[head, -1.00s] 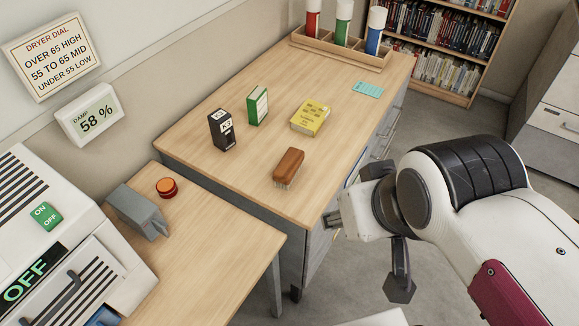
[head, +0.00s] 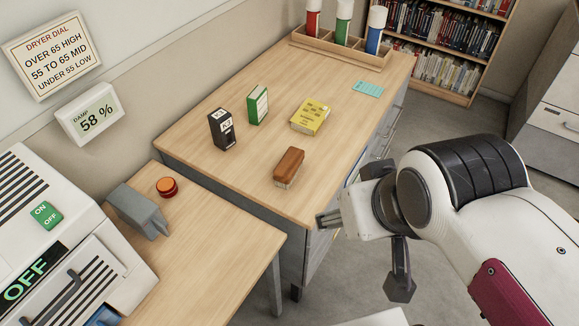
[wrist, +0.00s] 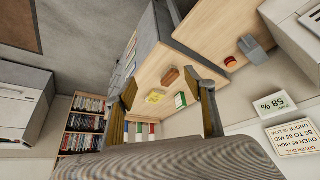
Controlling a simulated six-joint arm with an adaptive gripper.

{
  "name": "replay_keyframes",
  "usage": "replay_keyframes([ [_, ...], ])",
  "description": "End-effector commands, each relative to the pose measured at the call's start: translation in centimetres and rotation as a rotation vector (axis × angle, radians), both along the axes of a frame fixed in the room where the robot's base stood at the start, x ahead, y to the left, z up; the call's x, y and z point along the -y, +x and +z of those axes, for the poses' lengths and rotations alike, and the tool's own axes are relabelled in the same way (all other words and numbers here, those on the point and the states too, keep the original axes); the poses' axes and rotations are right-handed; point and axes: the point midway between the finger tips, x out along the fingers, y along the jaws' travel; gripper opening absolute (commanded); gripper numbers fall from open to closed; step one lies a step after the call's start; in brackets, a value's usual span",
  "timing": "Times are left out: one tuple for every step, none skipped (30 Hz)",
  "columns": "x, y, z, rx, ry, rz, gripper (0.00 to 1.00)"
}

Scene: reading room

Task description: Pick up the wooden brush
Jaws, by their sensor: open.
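The wooden brush (head: 289,167) lies bristles down on the wooden desktop (head: 238,159), near its front edge. It has a brown block back and pale bristles. In the wrist view the brush (wrist: 170,75) shows beyond the fingers, nearer the right one. My gripper (head: 326,220) is beside the desk's front edge, to the lower right of the brush and apart from it. In the wrist view my gripper (wrist: 166,88) has its fingers spread wide with nothing between them.
A black box (head: 222,129), a green book (head: 257,105) and a yellow book (head: 310,115) stand or lie behind the brush. A wooden rack (head: 300,37) holds bottles at the back. A lower table (head: 215,235) at left bears a red button (head: 167,187) and a grey device (head: 137,208).

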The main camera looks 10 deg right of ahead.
Motion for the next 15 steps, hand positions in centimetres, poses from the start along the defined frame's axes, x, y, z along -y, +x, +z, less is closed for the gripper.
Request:
replay_keyframes([
  [0.0,0.0,0.0,0.000,0.000,0.000,0.54],
  [0.0,0.0,0.0,0.000,0.000,0.000,0.54],
  [-0.1,0.1,0.0,0.001,0.002,0.001,0.54],
  [-0.1,0.2,0.0,0.002,0.003,0.001,0.54],
  [-0.2,0.3,0.0,0.003,0.005,0.001,0.54],
  [-0.3,0.5,0.0,0.006,0.008,0.003,0.54],
  [-0.4,0.7,0.1,0.009,0.012,0.004,0.54],
  [-0.6,1.0,0.1,0.013,0.017,0.006,0.54],
  [-0.8,1.4,0.1,0.018,0.025,0.009,0.54],
  [-1.0,1.8,0.1,0.024,0.031,0.010,0.54],
  [-1.3,2.3,0.2,0.030,0.039,0.012,0.54],
  [-1.7,3.0,0.2,0.039,0.051,0.013,0.54],
  [-2.0,3.5,0.2,0.046,0.060,0.016,0.54],
  [-2.3,4.1,0.3,0.055,0.070,0.017,0.54],
  [-2.8,5.0,0.3,0.067,0.085,0.019,0.54],
])
